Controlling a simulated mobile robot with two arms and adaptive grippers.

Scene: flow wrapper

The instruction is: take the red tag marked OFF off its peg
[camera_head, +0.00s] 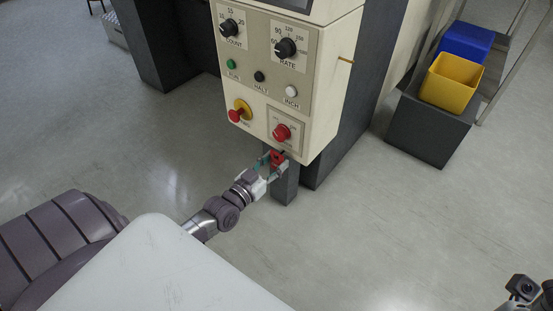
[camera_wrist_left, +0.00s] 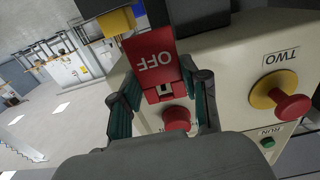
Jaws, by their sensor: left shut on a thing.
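The red tag marked OFF (camera_wrist_left: 152,58) is between the two fingers of my left gripper (camera_wrist_left: 160,100) in the left wrist view, its lettering upside down there. In the head view the left gripper (camera_head: 274,164) is shut on the red tag (camera_head: 279,157), at the lower edge of the control panel, just below a red knob (camera_head: 281,132). A thin brass peg (camera_head: 346,60) on the machine's right side is bare. I cannot tell whether the tag touches the panel. My right gripper's fingers are not in view.
The cream control box (camera_head: 325,110) carries dials, buttons and a red-and-yellow stop button (camera_head: 239,111) close to my left gripper. A dark post (camera_head: 284,187) stands below it. Yellow (camera_head: 451,82) and blue (camera_head: 465,42) bins sit right. The floor between is clear.

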